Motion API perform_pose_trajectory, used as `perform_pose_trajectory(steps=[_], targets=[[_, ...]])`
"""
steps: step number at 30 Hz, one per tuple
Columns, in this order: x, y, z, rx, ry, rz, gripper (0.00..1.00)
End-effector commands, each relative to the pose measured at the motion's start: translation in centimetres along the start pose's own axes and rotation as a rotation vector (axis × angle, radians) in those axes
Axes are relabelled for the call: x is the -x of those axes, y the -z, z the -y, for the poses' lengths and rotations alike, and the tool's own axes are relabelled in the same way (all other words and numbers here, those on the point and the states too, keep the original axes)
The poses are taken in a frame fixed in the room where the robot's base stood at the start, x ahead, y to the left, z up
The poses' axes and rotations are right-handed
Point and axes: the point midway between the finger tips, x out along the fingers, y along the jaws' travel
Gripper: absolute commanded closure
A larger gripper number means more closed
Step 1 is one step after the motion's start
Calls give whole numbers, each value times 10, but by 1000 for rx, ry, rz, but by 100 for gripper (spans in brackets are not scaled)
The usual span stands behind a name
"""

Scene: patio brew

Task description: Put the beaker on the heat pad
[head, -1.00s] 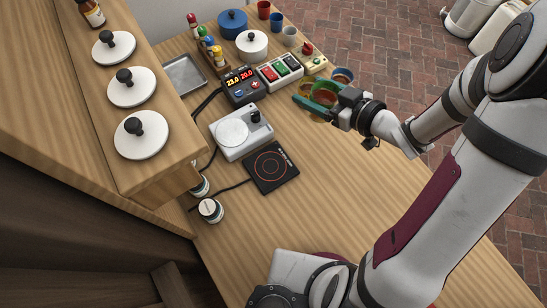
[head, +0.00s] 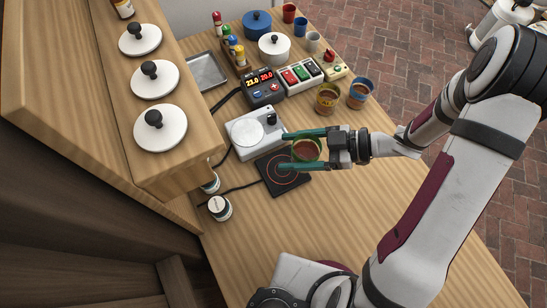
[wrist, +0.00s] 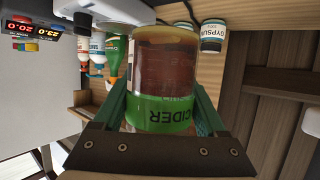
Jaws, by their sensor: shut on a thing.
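A clear beaker (head: 306,151) with reddish-brown liquid and a green band is between my gripper's (head: 302,151) two green fingers, which are shut on it. In the wrist view the beaker (wrist: 165,75) shows its green label reading "CIDER", upside down in that picture. The heat pad (head: 285,187) is a flat black square with an orange ring. In the head view the beaker overlaps the pad's upper right edge, and the lower finger crosses over the pad. I cannot tell the gap under the beaker. Nothing is seen standing on the pad.
A white device with a round plate (head: 247,134) adjoins the pad's upper left. Two other beakers, yellow-banded (head: 327,98) and blue-banded (head: 360,93), stand farther back. A small jar (head: 220,208) is left of the pad. The wooden table below the pad is clear.

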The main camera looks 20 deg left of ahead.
Motion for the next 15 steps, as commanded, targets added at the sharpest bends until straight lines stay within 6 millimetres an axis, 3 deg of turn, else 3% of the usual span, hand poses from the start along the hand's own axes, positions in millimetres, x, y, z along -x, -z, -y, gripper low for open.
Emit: perform_pose_trajectory(steps=[3,6,8,15], targets=[[-31,-4,-1,-1,6,-1,96],[-48,-7,-3,0,3,-1,96],[-53,-9,-3,-1,2,-1,96],[-69,-44,-3,-3,0,0,96]])
